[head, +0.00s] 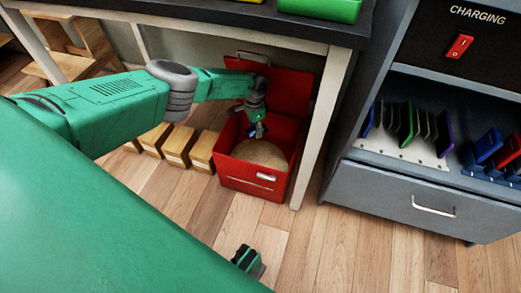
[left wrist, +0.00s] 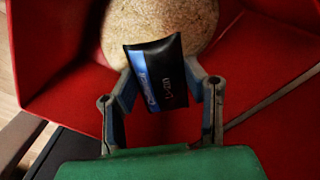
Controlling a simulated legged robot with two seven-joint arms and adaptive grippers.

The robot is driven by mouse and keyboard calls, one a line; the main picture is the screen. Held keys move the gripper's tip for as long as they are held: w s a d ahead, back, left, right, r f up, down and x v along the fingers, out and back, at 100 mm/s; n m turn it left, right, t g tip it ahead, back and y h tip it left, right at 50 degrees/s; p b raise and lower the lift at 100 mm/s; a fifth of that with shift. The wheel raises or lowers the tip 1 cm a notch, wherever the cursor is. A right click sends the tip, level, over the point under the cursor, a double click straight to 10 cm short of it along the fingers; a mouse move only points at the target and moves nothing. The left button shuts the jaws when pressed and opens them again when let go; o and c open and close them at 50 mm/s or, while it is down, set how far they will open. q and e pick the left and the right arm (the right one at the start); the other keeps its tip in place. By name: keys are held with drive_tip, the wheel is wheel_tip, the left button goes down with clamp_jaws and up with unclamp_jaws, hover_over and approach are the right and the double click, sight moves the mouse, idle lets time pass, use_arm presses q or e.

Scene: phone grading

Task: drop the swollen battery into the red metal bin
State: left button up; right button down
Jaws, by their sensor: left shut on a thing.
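The red metal bin (head: 282,184) stands on the floor under the bench with its lid (head: 290,88) raised at the back. A round, sand-coloured mass (head: 262,153) lies inside it. My left gripper (head: 257,127) is over the bin's opening. In the left wrist view, its two fingers are shut on the battery (left wrist: 163,75), a black pouch with a blue stripe, in front of the sandy mass and the red walls. In the head view the battery is very small and partly hidden. My right gripper (head: 248,260) shows only in part near the bottom edge; its finger opening is unclear.
The bench's pale leg (head: 325,120) stands right of the bin. Cardboard boxes (head: 178,146) stand left of it. A grey charging cabinet (head: 400,195) with several upright phones is at the right. The wooden floor (head: 345,245) in front is mostly clear.

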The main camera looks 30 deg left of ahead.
use_arm(q)
drive_tip(key=shift+d+r, duration=0.15)
drive_tip(key=shift+r, duration=0.05)
drive_tip(key=o, duration=0.9)
drive_tip(key=shift+d, duration=0.15)
drive_tip(key=o, duration=0.3)
drive_tip(key=shift+d+r, duration=0.15)
drive_tip(key=shift+d, duration=0.05)
use_arm(e)
drive_tip(key=shift+d+f, duration=0.15)
drive_tip(key=shift+d, duration=0.35)
use_arm(q)
drive_tip(key=shift+a, duration=0.15)
use_arm(e)
drive_tip(key=shift+a, duration=0.1)
